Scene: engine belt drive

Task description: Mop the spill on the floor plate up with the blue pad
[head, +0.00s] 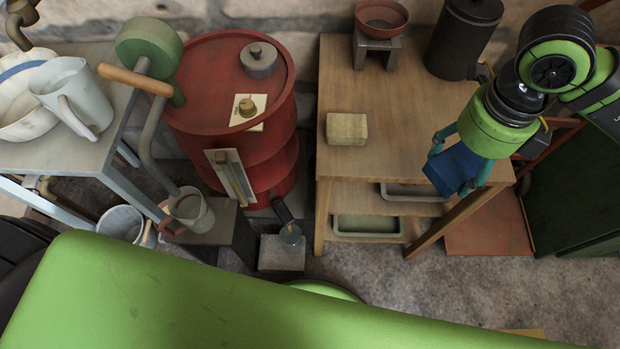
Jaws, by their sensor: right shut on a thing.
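My right gripper (460,162) comes in from the upper right and is shut on the blue pad (453,170). It holds the pad tilted over the right end of the wooden table; I cannot tell whether the pad touches the tabletop. A reddish-brown plate (490,230) lies on the floor to the right of the table, and it may be the floor plate. Its upper part is partly hidden by the table and my gripper. I cannot make out a spill on it. My left gripper is not in view.
The wooden table (385,80) carries a yellowish block (346,129), a red bowl (381,17) on a stand and a dark canister (463,40). A red drum (225,75) stands left of it. A dark green cabinet (575,195) borders the plate on the right.

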